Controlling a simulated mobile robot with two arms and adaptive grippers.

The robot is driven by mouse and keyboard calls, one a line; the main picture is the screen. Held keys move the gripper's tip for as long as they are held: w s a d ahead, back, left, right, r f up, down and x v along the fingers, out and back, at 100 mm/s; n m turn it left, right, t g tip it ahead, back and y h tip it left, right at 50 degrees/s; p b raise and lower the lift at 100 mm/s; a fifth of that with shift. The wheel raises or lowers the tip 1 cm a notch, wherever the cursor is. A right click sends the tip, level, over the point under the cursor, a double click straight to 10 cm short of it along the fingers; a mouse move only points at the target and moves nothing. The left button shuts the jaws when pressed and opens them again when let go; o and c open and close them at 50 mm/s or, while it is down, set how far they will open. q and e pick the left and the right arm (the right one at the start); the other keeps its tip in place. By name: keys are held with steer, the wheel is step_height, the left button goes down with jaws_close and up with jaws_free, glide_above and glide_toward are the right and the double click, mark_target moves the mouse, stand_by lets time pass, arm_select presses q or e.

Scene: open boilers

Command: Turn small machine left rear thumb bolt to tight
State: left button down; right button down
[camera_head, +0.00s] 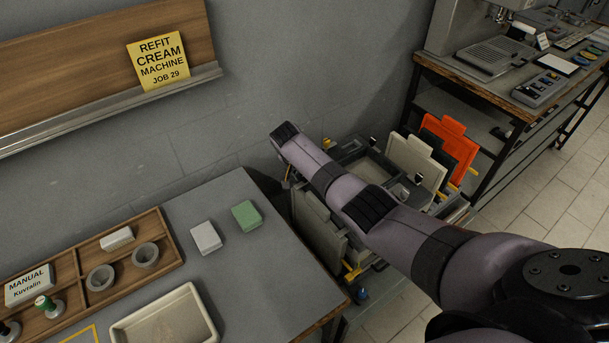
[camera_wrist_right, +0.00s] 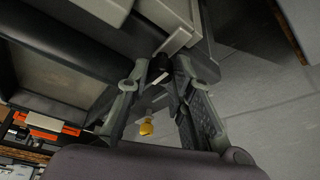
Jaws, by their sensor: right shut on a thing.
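The right gripper is mostly hidden behind the arm in the head view. In the right wrist view, the right gripper (camera_wrist_right: 163,75) has its fingers on both sides of a small dark knob, the left rear thumb bolt (camera_wrist_right: 160,65), and is shut on it. The fingers partly cover the bolt, so its turn cannot be read. My left gripper is not in view.
Cream (camera_head: 414,160) and orange (camera_head: 449,146) panels stand at the machine's right. A grey table (camera_head: 262,280) with a wooden tray (camera_head: 176,238) is at left. A yellow knob (camera_wrist_right: 147,128) shows between the fingers. The wall is close behind. Tiled floor is clear at right.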

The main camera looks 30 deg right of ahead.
steer(key=shift+m, duration=0.3)
stand_by(0.4)
steer(key=c, duration=1.4)
jaws_free()
steer(key=shift+c, duration=0.2)
steer(key=v, duration=1.2)
steer(key=shift+a, duration=0.15)
steer(key=shift+w, duration=0.15)
